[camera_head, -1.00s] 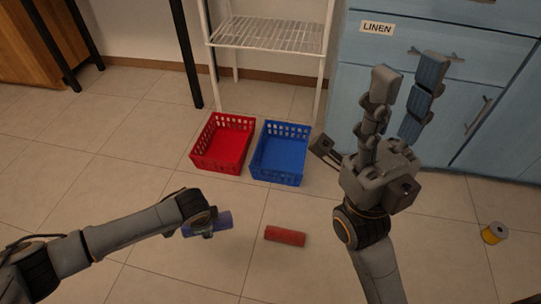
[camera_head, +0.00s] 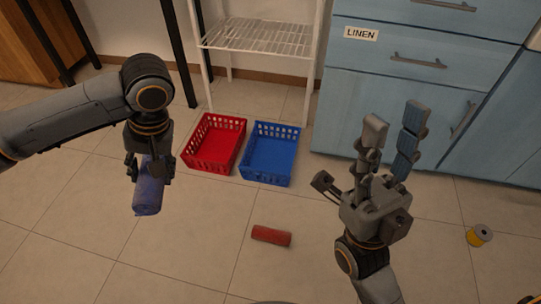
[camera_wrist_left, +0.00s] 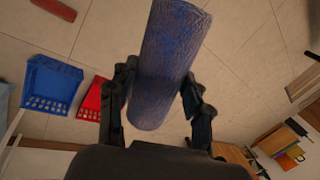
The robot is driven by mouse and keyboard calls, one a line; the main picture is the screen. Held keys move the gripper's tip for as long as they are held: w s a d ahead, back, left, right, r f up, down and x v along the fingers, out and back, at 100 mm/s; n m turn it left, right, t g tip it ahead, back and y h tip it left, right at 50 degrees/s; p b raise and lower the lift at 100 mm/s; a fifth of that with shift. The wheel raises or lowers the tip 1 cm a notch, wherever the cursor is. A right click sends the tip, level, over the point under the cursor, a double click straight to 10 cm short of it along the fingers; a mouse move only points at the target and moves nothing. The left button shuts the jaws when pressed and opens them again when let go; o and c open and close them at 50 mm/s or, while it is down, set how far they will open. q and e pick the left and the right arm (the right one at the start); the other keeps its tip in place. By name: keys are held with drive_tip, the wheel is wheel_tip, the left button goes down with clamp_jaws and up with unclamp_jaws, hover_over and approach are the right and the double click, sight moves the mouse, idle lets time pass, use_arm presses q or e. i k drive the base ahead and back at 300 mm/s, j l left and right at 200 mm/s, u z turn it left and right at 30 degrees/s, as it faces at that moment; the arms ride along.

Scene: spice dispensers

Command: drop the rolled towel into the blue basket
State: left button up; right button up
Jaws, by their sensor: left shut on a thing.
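A rolled blue towel (camera_head: 148,190) is held in my left gripper (camera_head: 150,170), raised and hanging to the left of the baskets in the head view. In the left wrist view the towel (camera_wrist_left: 168,60) lies between the two fingers (camera_wrist_left: 158,100). The blue basket (camera_head: 271,178) stands on the floor, right of the red basket, and looks empty. It also shows in the left wrist view (camera_wrist_left: 50,85). My right gripper (camera_head: 390,140) points up in front of the blue drawers, its fingers apart and holding nothing.
The red basket (camera_head: 214,166) stands beside the blue one and looks empty. A red roll (camera_head: 271,236) lies on the floor in front of them. A yellow spool (camera_head: 479,236) lies at right. A white wire rack (camera_head: 257,38) stands behind the baskets.

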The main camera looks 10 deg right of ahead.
sight(268, 162)
drive_tip(key=i+l, duration=0.15)
drive_tip(key=l, duration=0.25)
drive_tip(key=i+l, duration=0.15)
drive_tip(key=l, duration=0.25)
drive_tip(key=i+l, duration=0.15)
drive_tip(key=l, duration=0.25)
drive_tip(key=i+l, duration=0.15)
drive_tip(key=l, duration=0.25)
drive_tip(key=i+l, duration=0.2)
drive_tip(key=i, duration=0.3)
